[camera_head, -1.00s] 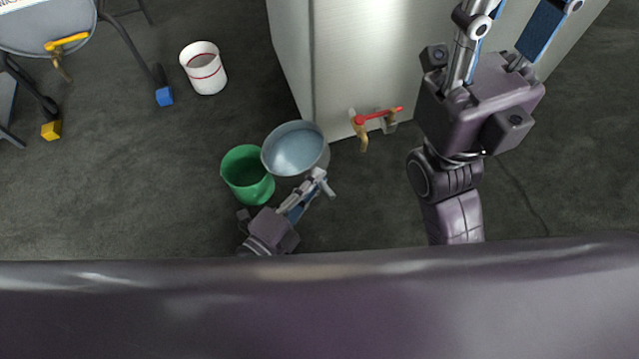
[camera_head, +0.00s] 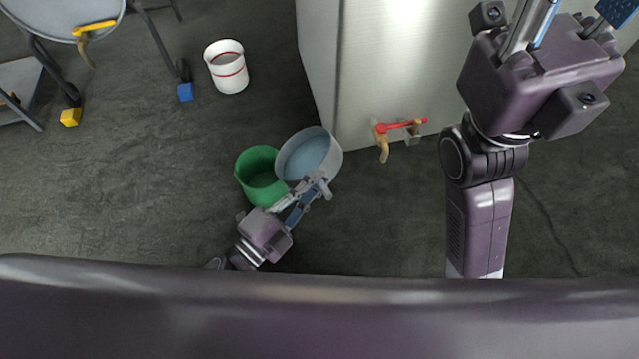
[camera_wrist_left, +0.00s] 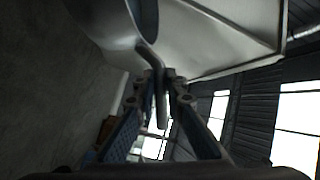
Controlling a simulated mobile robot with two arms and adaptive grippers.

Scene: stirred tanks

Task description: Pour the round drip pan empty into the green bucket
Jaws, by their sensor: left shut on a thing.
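The round drip pan (camera_head: 309,155) is a grey metal pan with a bluish, liquid-like surface inside. In the head view it overlaps the upper right rim of the green bucket (camera_head: 262,178), which stands on the floor. The pan looks slightly tilted; I see no stream falling. My left gripper (camera_head: 316,187) is shut on the pan at its near side. In the left wrist view my gripper (camera_wrist_left: 160,82) closes on a strip-like handle below the pan (camera_wrist_left: 105,22). My right gripper (camera_head: 565,15) is raised at the upper right, its fingers apart and their tips cut off.
A pale metal tank (camera_head: 400,65) with a red-handled tap (camera_head: 400,126) stands behind the pan. A white bucket (camera_head: 227,67) with red bands stands at the upper left. The floor left of the green bucket is clear.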

